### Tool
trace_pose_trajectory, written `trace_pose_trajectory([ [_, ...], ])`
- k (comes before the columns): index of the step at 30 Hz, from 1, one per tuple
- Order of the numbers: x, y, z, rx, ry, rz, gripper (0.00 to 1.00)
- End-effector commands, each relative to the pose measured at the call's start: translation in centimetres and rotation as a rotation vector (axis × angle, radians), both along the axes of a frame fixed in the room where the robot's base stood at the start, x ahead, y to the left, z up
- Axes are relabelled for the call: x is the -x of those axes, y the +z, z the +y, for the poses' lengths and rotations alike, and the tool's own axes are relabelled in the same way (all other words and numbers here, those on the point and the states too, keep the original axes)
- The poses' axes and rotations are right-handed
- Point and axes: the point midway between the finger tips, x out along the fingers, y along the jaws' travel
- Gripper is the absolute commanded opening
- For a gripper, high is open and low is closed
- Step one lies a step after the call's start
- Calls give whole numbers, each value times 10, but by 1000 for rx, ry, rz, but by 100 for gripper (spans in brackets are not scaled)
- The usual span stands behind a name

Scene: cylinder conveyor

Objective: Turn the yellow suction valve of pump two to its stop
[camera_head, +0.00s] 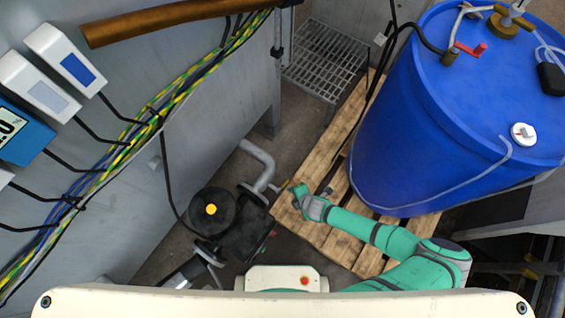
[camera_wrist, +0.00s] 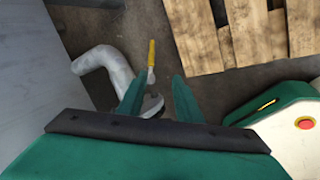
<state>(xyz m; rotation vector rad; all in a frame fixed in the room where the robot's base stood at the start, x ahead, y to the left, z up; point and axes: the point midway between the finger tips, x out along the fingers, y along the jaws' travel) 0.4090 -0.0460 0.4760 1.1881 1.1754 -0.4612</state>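The yellow valve handle (camera_wrist: 151,54) shows in the wrist view as a thin upright lever on a grey metal stem, beside a bent grey pipe (camera_wrist: 103,65). My gripper (camera_wrist: 156,88) is open, with its two teal fingers apart and nothing between the tips. The handle lies beyond the tips, in line with the gap and not touching them.
A wooden pallet (camera_head: 312,226) carrying a large blue drum (camera_head: 440,110) stands right of the pump. A grey tank wall (camera_head: 190,100) with bundled cables is at left. A bent pipe (camera_head: 262,160) rises by the pump. A metal grate step (camera_head: 325,58) is behind.

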Motion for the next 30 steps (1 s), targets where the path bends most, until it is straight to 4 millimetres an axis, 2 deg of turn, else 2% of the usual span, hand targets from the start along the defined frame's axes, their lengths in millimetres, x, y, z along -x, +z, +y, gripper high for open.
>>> trace_pose_trajectory([
  [4, -20, -11, 16, 57, 80, -7, 32],
  [14, -34, -28, 27, 88, 118, -12, 32],
  [30, -62, -98, 46, 87, 117, -10, 32],
])
